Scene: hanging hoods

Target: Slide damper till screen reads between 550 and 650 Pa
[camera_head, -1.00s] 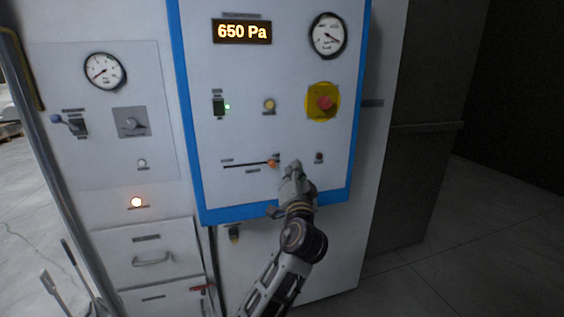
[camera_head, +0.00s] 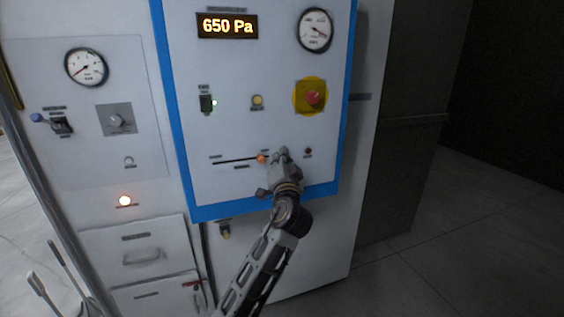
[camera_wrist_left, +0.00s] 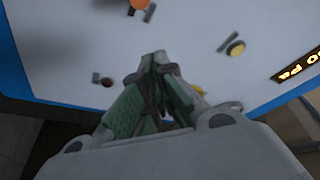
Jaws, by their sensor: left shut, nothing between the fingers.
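The damper slider is a dark slot (camera_head: 232,160) on the blue-framed panel, with an orange knob (camera_head: 261,158) near its right end. The orange knob also shows at the top of the left wrist view (camera_wrist_left: 137,4). The screen (camera_head: 228,26) above reads 650 Pa. My left gripper (camera_head: 281,154) is shut and empty, with its fingertips just right of the knob. Whether they touch the knob or the panel I cannot tell. In the left wrist view its fingers (camera_wrist_left: 158,75) are together, apart from the knob in the picture. My right gripper is not in view.
A red emergency button on a yellow base (camera_head: 312,96) is above my left gripper. A small dark button (camera_head: 308,151) is to its right. Drawers (camera_head: 140,250) are at lower left.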

